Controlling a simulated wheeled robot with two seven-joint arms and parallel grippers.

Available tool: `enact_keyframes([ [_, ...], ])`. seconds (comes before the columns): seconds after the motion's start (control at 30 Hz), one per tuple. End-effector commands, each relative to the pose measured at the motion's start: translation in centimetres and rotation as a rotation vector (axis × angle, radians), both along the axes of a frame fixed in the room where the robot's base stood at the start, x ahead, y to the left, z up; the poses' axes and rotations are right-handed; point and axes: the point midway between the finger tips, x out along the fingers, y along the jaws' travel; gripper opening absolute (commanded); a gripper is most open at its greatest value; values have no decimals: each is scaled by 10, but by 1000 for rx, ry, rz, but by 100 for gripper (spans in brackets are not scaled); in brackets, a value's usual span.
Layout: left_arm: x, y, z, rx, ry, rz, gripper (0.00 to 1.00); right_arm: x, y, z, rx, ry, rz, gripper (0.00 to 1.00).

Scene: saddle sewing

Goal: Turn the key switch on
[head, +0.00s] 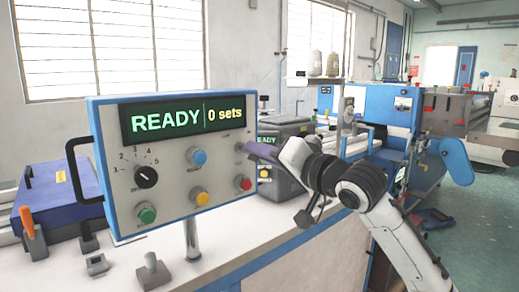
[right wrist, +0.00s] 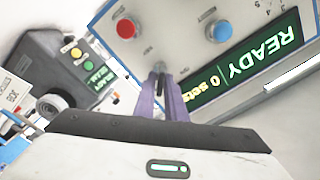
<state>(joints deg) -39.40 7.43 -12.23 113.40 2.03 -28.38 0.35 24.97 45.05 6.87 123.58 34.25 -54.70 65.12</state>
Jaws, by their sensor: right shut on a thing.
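The control box (head: 180,185) stands on the white bench, with a blue frame and a grey face. Its display (head: 188,117) reads "READY" and "0 sets". The key switch (right wrist: 158,67) is a small metal part on the panel's face, at the right edge in the head view. My right gripper (head: 250,149) reaches it from the right. In the right wrist view its purple fingers (right wrist: 161,78) are closed together on the key switch and partly hide it. The switch's turn position cannot be told. My left gripper is not in view.
Levers (head: 152,270) stand on the bench in front.

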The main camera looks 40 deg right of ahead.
Motion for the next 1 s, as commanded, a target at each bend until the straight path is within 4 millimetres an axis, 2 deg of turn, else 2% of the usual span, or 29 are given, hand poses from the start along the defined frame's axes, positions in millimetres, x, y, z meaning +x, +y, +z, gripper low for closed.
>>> enact_keyframes([
  [0.47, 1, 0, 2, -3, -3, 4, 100, 0, -1, 1, 10, -2, -3, 0],
  [0.5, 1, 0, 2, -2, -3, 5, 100, 0, -1, 1, 10, -2, -3, 17],
  [0.57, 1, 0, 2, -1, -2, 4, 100, 0, -1, 1, 10, -2, -3, 25],
  [0.87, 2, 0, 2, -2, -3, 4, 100, -1, -1, 0, 9, -1, -1, 25],
  [1.0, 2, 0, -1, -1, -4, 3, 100, -15, -2, -1, 9, 0, -1, 25],
])
